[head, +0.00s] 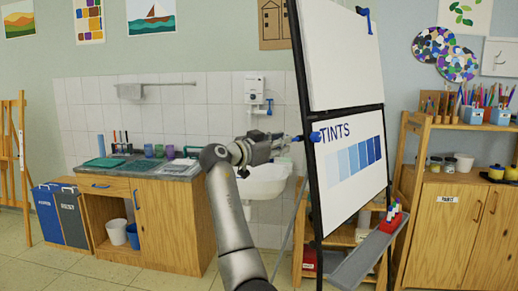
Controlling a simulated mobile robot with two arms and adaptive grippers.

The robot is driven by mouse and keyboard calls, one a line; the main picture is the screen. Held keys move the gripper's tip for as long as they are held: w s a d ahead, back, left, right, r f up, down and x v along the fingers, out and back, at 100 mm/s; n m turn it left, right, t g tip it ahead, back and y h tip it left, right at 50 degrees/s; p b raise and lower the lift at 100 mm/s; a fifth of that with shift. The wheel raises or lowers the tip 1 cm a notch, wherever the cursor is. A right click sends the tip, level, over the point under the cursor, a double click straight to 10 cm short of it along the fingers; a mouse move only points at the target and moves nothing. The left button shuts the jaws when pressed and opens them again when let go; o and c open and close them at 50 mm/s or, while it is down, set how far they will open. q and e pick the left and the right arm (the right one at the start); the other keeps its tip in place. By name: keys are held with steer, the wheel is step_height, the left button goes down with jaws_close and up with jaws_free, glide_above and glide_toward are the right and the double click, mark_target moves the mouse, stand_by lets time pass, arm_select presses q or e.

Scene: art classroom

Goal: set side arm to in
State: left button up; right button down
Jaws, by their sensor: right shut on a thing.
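A flip chart stands right of centre, with a dark frame (309,205) and a white sheet headed "TINTS" (352,160). A short side arm with a blue part (315,136) is at the frame's left edge, level with the heading. My right gripper (287,142) reaches up from below and is shut on the side arm's outer end, left of the frame. The fingers hide part of that end. Another blue-tipped piece (365,14) is at the chart's top right. My left gripper is not in view.
A white sink (265,182) is on the tiled wall behind my right gripper. A wooden counter (165,215) stands to the left. A grey tray (350,270) with coloured markers (391,218) juts from the chart's lower part. A wooden cabinet (450,215) stands at right.

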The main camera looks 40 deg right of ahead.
steer(key=d, duration=0.5)
steer(key=shift+w, duration=0.2)
steer(key=shift+d+r, duration=0.15)
steer(key=shift+r, duration=0.1)
steer(key=c, duration=1.7)
jaws_free()
steer(key=o, duration=0.4)
steer(key=shift+d+f, duration=0.2)
steer(key=shift+d, duration=0.05)
steer(key=shift+a, duration=0.15)
steer(key=shift+a, duration=0.15)
steer(key=a, duration=0.7)
steer(key=s+a, duration=0.1)
steer(key=a, duration=0.3)
steer(key=shift+a, duration=0.3)
